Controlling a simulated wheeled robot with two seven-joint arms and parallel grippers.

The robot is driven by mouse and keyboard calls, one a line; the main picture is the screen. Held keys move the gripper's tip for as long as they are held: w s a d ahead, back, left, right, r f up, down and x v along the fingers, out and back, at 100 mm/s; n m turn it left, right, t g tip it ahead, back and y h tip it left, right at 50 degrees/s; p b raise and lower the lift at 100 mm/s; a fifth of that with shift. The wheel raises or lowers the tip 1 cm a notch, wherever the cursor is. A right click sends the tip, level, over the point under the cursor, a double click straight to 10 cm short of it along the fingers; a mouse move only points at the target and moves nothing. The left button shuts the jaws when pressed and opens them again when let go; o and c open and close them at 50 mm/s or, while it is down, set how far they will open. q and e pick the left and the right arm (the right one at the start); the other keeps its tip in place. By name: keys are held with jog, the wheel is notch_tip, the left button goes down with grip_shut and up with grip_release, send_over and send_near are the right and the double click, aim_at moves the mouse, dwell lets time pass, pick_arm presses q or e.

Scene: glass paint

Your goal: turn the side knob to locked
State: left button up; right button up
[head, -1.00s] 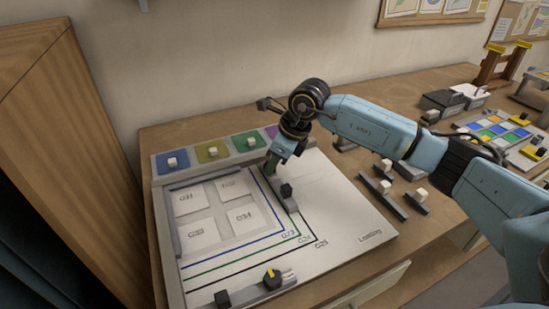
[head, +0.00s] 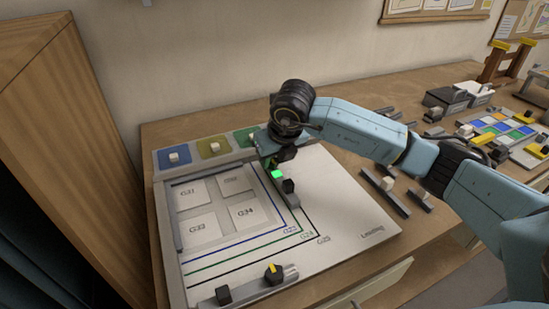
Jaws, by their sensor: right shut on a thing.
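The pale board (head: 340,215) lies on the wooden table. A grey side rail (head: 292,203) runs along the right side of its framed area, with a black block (head: 289,186) on it. My right gripper (head: 274,163) points down at the far end of this rail and is shut on the side knob, which its fingers and wrist mostly hide. A bright green square (head: 277,174) shows just below the fingers. The knob's pointer is hidden, so I cannot read its angle. My left gripper is not in view.
A front rail (head: 250,288) carries a black knob with a yellow mark (head: 273,274) and a black block (head: 223,294). Blue, olive and green pads (head: 172,158) line the back.

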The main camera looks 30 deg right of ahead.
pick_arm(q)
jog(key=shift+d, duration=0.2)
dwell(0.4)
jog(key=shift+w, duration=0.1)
pick_arm(e)
jog(key=o, duration=1)
jog(key=shift+c, duration=0.2)
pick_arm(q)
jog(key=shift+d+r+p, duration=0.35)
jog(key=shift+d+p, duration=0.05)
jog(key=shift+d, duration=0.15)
pick_arm(e)
jog(key=v, duration=1.3)
jog(key=shift+r, duration=0.2)
jog(key=shift+a, duration=0.1)
